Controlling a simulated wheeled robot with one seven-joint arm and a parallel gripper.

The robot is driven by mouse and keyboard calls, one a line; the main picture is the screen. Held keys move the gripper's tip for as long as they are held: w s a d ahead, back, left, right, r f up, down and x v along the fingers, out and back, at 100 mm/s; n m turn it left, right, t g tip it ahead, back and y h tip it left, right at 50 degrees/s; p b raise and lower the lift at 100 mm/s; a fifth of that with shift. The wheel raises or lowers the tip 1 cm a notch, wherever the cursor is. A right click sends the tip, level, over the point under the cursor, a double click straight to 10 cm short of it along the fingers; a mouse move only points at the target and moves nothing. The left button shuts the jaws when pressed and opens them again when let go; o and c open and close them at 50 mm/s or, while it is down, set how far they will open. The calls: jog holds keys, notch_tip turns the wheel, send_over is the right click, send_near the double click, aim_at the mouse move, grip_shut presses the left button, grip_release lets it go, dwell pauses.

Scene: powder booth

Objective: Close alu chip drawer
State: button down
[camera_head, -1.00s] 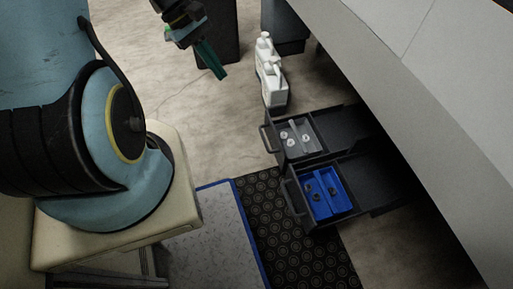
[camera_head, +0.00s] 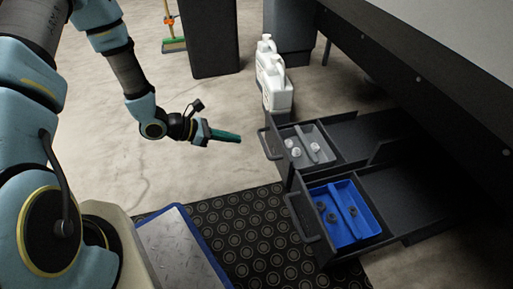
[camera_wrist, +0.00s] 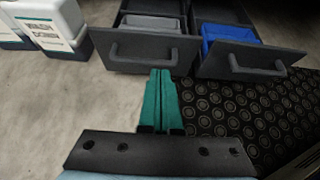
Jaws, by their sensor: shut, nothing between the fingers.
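Two dark drawers stand open side by side under the bench. The farther drawer (camera_head: 272,146) holds a grey tray (camera_head: 318,143) with several pale round pieces. The nearer drawer (camera_head: 306,219) holds a blue tray (camera_head: 345,211) with several dark round pieces. No label shows which one is the alu chip drawer. My gripper (camera_head: 238,137), with green fingers, is shut and empty, in front of the farther drawer's handle and apart from it. In the wrist view the fingers (camera_wrist: 160,75) point at the grey-tray drawer's front (camera_wrist: 150,52), near the right end of its handle; the blue-tray drawer (camera_wrist: 250,62) is to the right.
White jugs (camera_head: 275,84) stand on the floor beyond the farther drawer. A dark cabinet (camera_head: 210,38) and a broom (camera_head: 174,44) are at the back. A black studded mat (camera_head: 240,220) lies before the nearer drawer. The bench (camera_head: 420,75) overhangs the drawers.

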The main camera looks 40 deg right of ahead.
jog(key=b, duration=0.5)
send_near(280, 142)
notch_tip(280, 142, down, 4)
jog(key=d, duration=0.2)
jog(key=s+d, duration=0.1)
jog(key=d, duration=0.1)
jog(key=shift+s+r+b, duration=0.1)
jog(key=shift+s+b, duration=0.05)
jog(key=shift+b, duration=0.15)
jog(key=shift+s+d+r, duration=0.2)
jog(key=shift+s+d, duration=0.05)
jog(key=shift+d, duration=0.4)
jog(key=shift+d, duration=0.1)
jog(key=s+d, duration=0.3)
jog(key=d, duration=0.6)
jog(key=s+d+b, duration=0.1)
jog(key=s+d, duration=0.3)
jog(key=d, duration=0.5)
jog(key=s+d+b, duration=0.1)
jog(key=s+d, duration=0.2)
jog(key=d, duration=0.6)
jog(key=shift+s, duration=0.35)
jog(key=shift+d+r, duration=0.15)
